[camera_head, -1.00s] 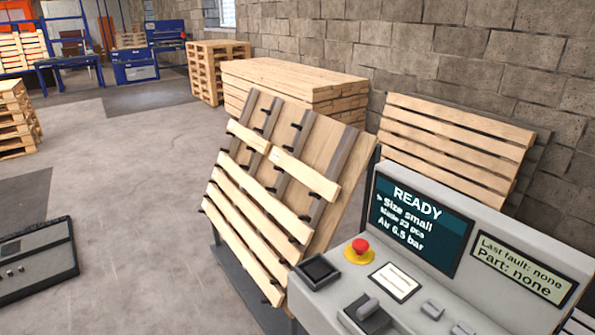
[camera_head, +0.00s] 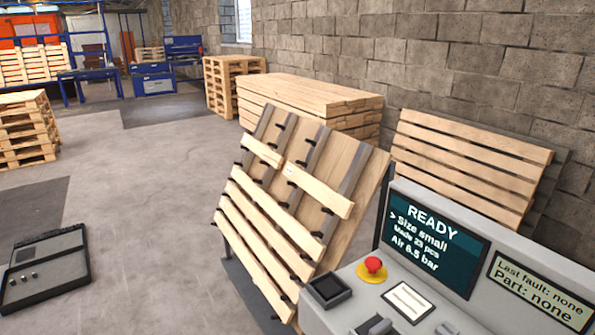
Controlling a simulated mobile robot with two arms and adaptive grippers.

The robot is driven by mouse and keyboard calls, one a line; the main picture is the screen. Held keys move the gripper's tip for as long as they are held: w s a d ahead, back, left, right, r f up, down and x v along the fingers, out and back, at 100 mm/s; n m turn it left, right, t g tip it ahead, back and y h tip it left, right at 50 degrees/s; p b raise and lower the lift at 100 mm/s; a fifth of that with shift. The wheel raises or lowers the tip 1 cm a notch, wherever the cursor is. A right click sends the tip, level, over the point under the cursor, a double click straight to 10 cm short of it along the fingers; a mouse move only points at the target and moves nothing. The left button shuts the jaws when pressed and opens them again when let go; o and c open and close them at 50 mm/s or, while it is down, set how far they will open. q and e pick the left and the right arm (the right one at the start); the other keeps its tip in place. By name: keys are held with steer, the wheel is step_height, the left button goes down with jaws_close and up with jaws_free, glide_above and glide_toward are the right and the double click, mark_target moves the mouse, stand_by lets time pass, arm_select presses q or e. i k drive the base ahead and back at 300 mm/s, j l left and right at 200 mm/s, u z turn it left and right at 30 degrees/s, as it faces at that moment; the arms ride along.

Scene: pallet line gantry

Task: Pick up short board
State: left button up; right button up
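A tilted wooden rack (camera_head: 338,165) with dark strips and black pegs stands in the middle of the view. Several light boards lie across it on the pegs. The top row holds two shorter pieces end to end: a short board (camera_head: 262,150) on the left and a longer-looking board (camera_head: 318,190) on the right. Longer boards (camera_head: 262,222) lie in the rows below. I cannot tell for sure which piece the task means. Neither of my grippers is in view.
A grey control console (camera_head: 440,270) with a READY screen and a red button (camera_head: 373,265) stands close at the lower right. A dark panel (camera_head: 45,268) lies at the lower left. Stacked boards (camera_head: 310,95) and a leaning pallet (camera_head: 470,160) stand by the wall.

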mark_target(338, 203)
steer(key=i+j+z, duration=0.1)
steer(key=z, duration=0.3)
steer(key=i+j+z, duration=0.15)
steer(key=z, duration=0.25)
steer(key=i+j+z, duration=0.15)
steer(key=j, duration=0.25)
steer(key=i+j+z, duration=0.1)
steer(key=j, duration=0.3)
steer(key=i+j+z, duration=0.15)
steer(key=j, duration=0.3)
steer(key=i+j+z, duration=0.1)
steer(key=j, duration=0.35)
steer(key=i+j+z, duration=0.15)
steer(key=j, duration=0.3)
steer(key=i, duration=0.05)
